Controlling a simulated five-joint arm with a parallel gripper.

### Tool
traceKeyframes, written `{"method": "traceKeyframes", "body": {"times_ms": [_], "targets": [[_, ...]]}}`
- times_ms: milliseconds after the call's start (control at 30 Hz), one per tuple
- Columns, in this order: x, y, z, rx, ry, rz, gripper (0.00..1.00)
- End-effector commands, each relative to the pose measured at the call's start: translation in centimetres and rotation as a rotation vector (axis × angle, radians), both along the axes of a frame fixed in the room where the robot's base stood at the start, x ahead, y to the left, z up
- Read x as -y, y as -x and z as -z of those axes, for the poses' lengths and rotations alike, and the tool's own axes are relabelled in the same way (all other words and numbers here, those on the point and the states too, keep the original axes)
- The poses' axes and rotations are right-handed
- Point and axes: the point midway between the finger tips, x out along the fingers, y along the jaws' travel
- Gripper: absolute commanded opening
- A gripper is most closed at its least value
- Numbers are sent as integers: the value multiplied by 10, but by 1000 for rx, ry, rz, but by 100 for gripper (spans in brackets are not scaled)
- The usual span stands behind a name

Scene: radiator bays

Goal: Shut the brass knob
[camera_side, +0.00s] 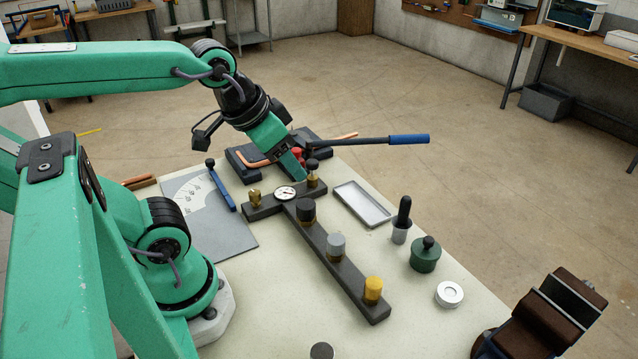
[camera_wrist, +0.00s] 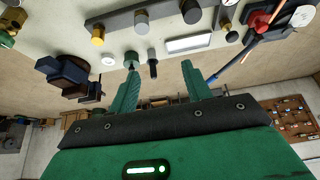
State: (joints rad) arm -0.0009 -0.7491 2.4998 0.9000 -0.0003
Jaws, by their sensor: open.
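The brass knob (camera_side: 373,290) stands upright at the near end of a dark bar (camera_side: 345,276). It also shows at the upper left of the wrist view (camera_wrist: 98,34). A grey knob (camera_side: 336,245) and a black knob (camera_side: 306,210) stand farther along the same bar. My gripper (camera_side: 297,172) is at the bar's far end, by a small dark-topped post (camera_side: 312,168), well away from the brass knob. In the wrist view its two green fingers (camera_wrist: 158,70) are spread with nothing between them. Whether the knob is turned open or shut cannot be told.
A pressure gauge (camera_side: 285,193) and a brass fitting (camera_side: 255,198) sit on the crosspiece. A blue-handled lever (camera_side: 408,139) sticks out at the back. A tray (camera_side: 362,204), black-handled tool (camera_side: 402,215), green pot (camera_side: 425,257) and white ring (camera_side: 449,294) stand right of the bar.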

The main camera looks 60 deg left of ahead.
Motion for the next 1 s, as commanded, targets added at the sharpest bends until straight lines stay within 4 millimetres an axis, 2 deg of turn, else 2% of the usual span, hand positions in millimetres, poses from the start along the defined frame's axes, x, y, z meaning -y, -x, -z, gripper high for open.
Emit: {"method": "traceKeyframes", "body": {"times_ms": [167,367,700,1000], "targets": [[-7,-4,3,-20,5,-37,49],[-29,-13,14,-83,22,-156,49],[-95,-26,51,-239,88,-472,49],[-157,-17,92,-372,170,-754,49]]}}
